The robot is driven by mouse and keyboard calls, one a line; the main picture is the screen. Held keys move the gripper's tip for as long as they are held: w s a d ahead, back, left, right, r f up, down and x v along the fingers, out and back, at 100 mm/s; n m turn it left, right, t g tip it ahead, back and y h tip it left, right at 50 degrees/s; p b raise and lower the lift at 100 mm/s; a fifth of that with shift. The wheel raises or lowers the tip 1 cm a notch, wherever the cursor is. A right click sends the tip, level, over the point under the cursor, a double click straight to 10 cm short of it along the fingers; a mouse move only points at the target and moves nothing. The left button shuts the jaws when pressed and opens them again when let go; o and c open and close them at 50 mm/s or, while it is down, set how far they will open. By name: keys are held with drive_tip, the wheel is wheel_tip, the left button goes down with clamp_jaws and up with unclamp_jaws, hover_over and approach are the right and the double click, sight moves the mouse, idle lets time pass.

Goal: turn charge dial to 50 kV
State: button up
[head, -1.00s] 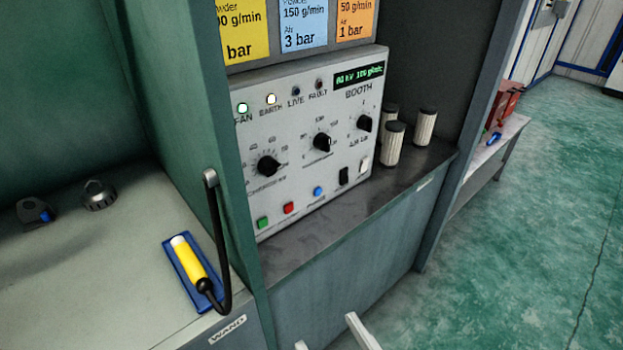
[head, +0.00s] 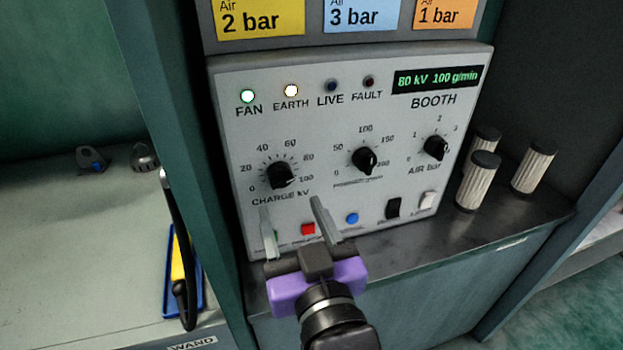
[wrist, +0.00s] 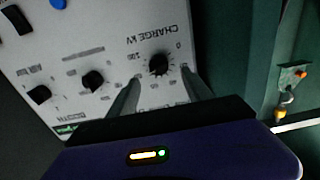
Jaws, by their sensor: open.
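The charge dial (head: 281,176) is a black knob at the left of the white booth panel (head: 330,120), above the label CHARGE kV, with a scale from 0 to 100. The green display (head: 437,79) reads 80 kV 100 g/min. My gripper (head: 291,217) is open and empty, its two pale fingers in front of the panel just below the charge dial. In the wrist view the charge dial (wrist: 159,65) lies just beyond and between the fingertips (wrist: 160,75), with no contact visible.
Two more knobs, powder (head: 364,159) and air (head: 435,147), sit to the right. Below are a red button (head: 308,229), a blue button (head: 352,218), a black switch (head: 393,208) and a white switch (head: 427,200).

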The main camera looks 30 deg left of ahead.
sight(283, 185)
drive_tip(key=x, duration=0.7)
drive_tip(key=shift+w+a+f, duration=0.1)
drive_tip(key=shift+w, duration=0.3)
clamp_jaws()
